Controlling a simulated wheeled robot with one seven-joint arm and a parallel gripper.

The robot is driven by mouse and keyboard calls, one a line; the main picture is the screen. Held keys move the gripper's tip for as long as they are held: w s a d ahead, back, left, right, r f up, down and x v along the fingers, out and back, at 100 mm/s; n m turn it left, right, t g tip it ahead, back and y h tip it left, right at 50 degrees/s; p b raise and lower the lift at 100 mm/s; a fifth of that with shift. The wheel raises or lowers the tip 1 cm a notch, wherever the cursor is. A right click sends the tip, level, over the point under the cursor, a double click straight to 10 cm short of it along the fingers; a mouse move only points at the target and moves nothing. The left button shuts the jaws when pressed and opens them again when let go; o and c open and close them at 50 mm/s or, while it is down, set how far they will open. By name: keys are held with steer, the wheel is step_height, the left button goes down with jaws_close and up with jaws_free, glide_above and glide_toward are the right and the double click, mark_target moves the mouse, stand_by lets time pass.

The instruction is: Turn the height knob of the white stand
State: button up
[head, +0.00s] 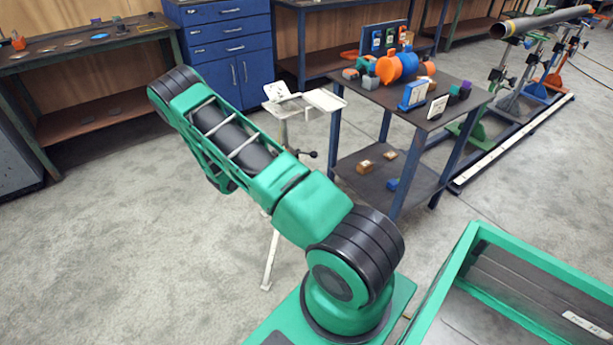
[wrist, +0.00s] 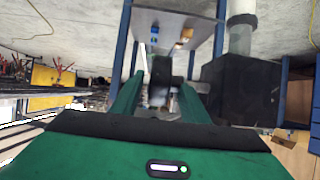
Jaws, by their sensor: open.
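The white stand (head: 325,100) is behind my arm in the head view, with a tray-like top and splayed legs. Its black height knob (head: 309,153) sticks out to the right of the column, which my arm partly hides. In the wrist view, the stand's column (wrist: 241,22) is right of centre at the top. My gripper (wrist: 160,95) is open, its two green fingers pointing away from the camera. A dark, blurred piece that looks like the knob (wrist: 162,78) lies between or just beyond the fingertips; contact cannot be told. My gripper is hidden in the head view.
A dark-topped table with blue legs (head: 450,88) stands close right of the stand, carrying coloured parts and an orange pipe piece. A blue drawer cabinet (head: 225,45) is behind. A long pipe on supports (head: 545,20) is at far right. Floor at left is clear.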

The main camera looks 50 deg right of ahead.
steer(key=v, duration=0.6)
steer(key=shift+a, duration=0.2)
steer(key=shift+w, duration=0.1)
steer(key=shift+r, duration=0.1)
steer(key=s+a+r+n+y, duration=0.2)
steer(key=s+a+r+y, duration=0.3)
steer(key=r, duration=0.6)
steer(key=s+a+r+n+y, duration=0.1)
steer(key=s+r+n+y, duration=0.15)
steer(key=s+r, duration=0.6)
steer(key=s+a+r+n+t+y, duration=0.2)
steer(key=s+a+r+n+y, duration=0.2)
steer(key=s+a+r+n, duration=0.5)
steer(key=s+a+r, duration=0.3)
steer(key=s+a, duration=0.1)
steer(key=s, duration=0.2)
steer(key=shift+s+r+n+t+y, duration=0.2)
steer(key=shift+r+n+t+y, duration=0.15)
steer(key=shift+r+t, duration=0.05)
